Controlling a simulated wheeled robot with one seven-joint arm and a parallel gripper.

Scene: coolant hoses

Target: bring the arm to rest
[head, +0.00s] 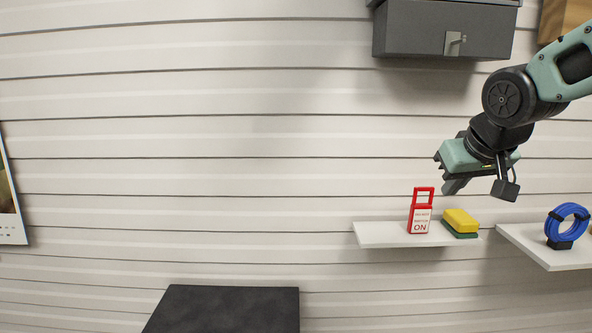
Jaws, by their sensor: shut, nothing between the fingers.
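My gripper (447,187) shows in the head view at the right, at the end of my green and black arm, which comes in from the right edge. It points down and to the left. Its fingers are shut and hold nothing. In the picture it is just above a red tag with "ON" on it (420,216) and a yellow and green sponge-like block (461,222). It appears apart from both, though its distance from the wall is hard to judge.
The tag and block stand on a white shelf (385,236). A second white shelf (545,255) holds a blue coiled hose (550,222). A grey cabinet (410,35) hangs above. A dark surface (225,312) is at the bottom. The slatted wall (200,150) is bare at centre left.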

